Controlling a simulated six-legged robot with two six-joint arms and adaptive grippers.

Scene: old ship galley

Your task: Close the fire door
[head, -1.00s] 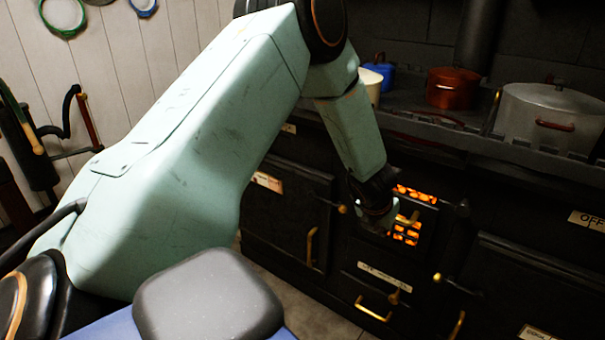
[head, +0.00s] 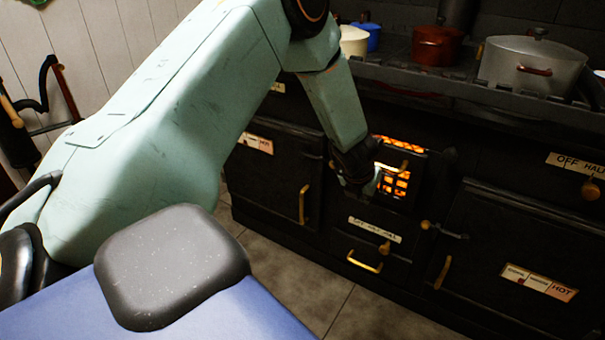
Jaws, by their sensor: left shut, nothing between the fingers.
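The fire door (head: 408,172) is a small dark panel in the middle of the black range. It has a brass handle and a barred opening with orange glow behind it. More glow shows above its top edge, so it looks ajar; how far I cannot tell. My left gripper (head: 362,186) is shut and empty at the left side of the door, beside the handle. Whether it touches the door I cannot tell. The gripper and forearm hide the door's left edge. My right gripper is not in view.
Oven doors with brass handles flank it, one at left (head: 275,185) and one at right (head: 510,260). A drawer front with a brass pull (head: 365,262) is below. A grey pot (head: 530,65) and a red pot (head: 437,45) stand on the range top. The tiled floor (head: 290,280) in front is clear.

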